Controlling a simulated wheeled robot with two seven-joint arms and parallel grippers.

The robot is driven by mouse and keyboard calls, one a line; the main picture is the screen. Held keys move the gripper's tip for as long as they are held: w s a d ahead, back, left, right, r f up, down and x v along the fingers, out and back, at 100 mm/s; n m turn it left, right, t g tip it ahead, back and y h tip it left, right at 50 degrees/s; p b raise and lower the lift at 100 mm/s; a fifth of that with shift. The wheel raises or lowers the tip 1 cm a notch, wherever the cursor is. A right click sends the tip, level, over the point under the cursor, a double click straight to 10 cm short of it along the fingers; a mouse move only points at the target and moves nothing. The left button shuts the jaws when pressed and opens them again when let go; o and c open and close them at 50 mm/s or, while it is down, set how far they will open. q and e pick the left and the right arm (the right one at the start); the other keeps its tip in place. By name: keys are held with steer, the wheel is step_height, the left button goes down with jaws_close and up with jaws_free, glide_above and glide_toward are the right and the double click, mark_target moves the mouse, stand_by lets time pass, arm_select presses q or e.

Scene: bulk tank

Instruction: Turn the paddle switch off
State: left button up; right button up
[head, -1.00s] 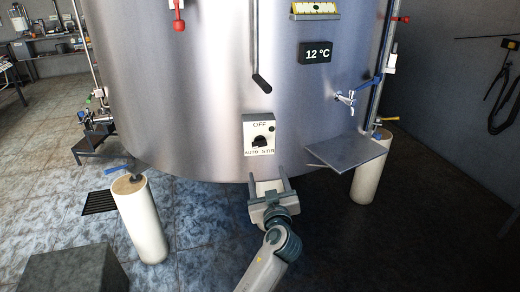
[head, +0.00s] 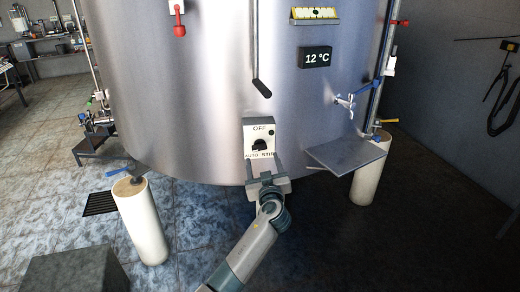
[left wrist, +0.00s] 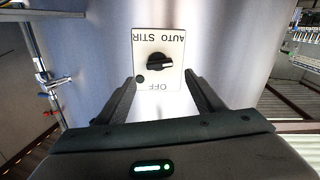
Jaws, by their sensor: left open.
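The paddle switch is a black rotary knob (head: 260,145) on a white plate (head: 250,133) on the front of the steel tank. The plate reads OFF at the top, with AUTO and STIR below. In the left wrist view the plate (left wrist: 178,45) appears upside down, and the knob (left wrist: 160,64) has its grip bar roughly sideways; I cannot tell which label it points to. My left gripper (head: 264,160) is open and empty, just below the knob. In the left wrist view its fingers (left wrist: 160,80) stand either side of the plate's OFF end. My right gripper is not in view.
A black handle (head: 261,86) hangs above the plate. The 12 °C display (head: 314,54), a blue-handled tap (head: 346,101) and a grey shelf (head: 346,153) are to the right. White tank legs (head: 143,220) stand on the floor. The tank wall around the plate is clear.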

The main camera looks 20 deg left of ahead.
mark_target(260, 149)
arm_select(q)
steer(key=x, duration=0.6)
steer(key=shift+w+p, duration=0.1)
steer(key=shift+p, duration=0.2)
steer(key=shift+w+a, duration=0.25)
steer(key=shift+w, duration=0.35)
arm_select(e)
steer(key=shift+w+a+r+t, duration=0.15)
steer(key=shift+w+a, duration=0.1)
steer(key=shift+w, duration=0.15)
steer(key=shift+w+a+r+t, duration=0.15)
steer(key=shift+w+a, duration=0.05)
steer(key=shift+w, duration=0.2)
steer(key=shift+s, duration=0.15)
arm_select(q)
steer(key=shift+c, duration=0.5)
steer(key=c, duration=0.9)
steer(key=shift+c, duration=0.2)
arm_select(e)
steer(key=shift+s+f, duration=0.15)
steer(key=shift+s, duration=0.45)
